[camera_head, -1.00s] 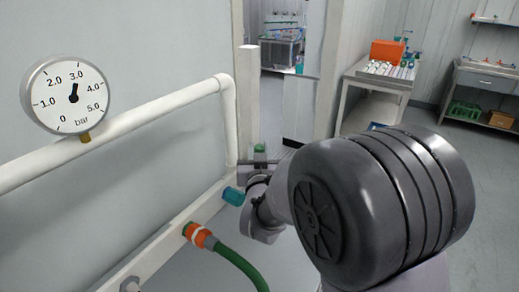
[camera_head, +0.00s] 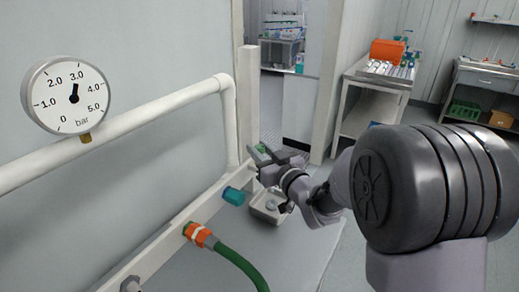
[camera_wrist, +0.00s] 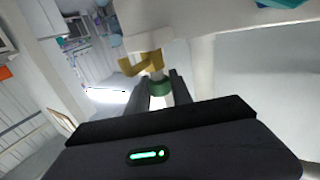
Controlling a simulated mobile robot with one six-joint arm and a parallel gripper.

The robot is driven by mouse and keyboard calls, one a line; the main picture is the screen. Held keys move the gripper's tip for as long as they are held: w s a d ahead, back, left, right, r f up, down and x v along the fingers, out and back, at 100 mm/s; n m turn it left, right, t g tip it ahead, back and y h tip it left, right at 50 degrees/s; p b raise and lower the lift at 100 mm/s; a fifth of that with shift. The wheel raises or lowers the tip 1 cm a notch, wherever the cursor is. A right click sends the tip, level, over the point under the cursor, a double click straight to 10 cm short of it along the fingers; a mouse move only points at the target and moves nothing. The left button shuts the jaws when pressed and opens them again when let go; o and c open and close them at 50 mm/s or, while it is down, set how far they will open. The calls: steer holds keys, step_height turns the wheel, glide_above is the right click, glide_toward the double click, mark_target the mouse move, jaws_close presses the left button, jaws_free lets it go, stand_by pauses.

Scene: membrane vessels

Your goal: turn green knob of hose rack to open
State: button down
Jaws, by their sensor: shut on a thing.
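The green knob (camera_wrist: 160,88) shows in the wrist view between my two fingers, in front of a brass-coloured fitting (camera_wrist: 143,63). My gripper (camera_wrist: 160,92) is shut on the knob. In the head view, my gripper (camera_head: 262,155) is at the far end of the white hose rack rail (camera_head: 165,232), and a small bit of the green knob (camera_head: 262,148) shows by the fingers. The jaws hide most of the knob there. I cannot tell the knob's turn angle.
A teal fitting (camera_head: 233,196) and an orange connector with a green hose (camera_head: 200,235) sit on the rail nearer me. A pressure gauge (camera_head: 69,95) on a white pipe reads near 3 bar. A grey tray (camera_head: 268,207) lies below my wrist. Benches stand behind.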

steer(key=n+g+y+p, duration=0.1)
steer(key=n+y, duration=0.1)
steer(key=n+g+y+p, duration=0.1)
steer(key=g+y, duration=0.1)
steer(key=shift+w+d+r+n+g+y, duration=0.1)
steer(key=shift+r+n+g+y, duration=0.1)
steer(key=shift+n+g+y, duration=0.15)
steer(key=n+g+y+p, duration=0.3)
steer(key=g+p, duration=0.1)
steer(key=p, duration=0.1)
steer(key=shift+r+n+g, duration=0.15)
steer(key=shift+n+g, duration=0.1)
steer(key=shift+n, duration=0.1)
steer(key=n+g+p, duration=0.1)
steer(key=n+g+y+p, duration=0.1)
steer(key=g, duration=0.1)
steer(key=n+g+p, duration=0.1)
steer(key=g+p, duration=0.1)
steer(key=shift+f+y, duration=0.25)
steer(key=shift+y, duration=0.1)
steer(key=shift+f+n+g+p, duration=0.15)
steer(key=shift+n+g+p, duration=0.35)
steer(key=shift+n+g, duration=1.15)
steer(key=shift+g, duration=0.75)
steer(key=c, duration=1.1)
jaws_free()
steer(key=shift+a, duration=0.25)
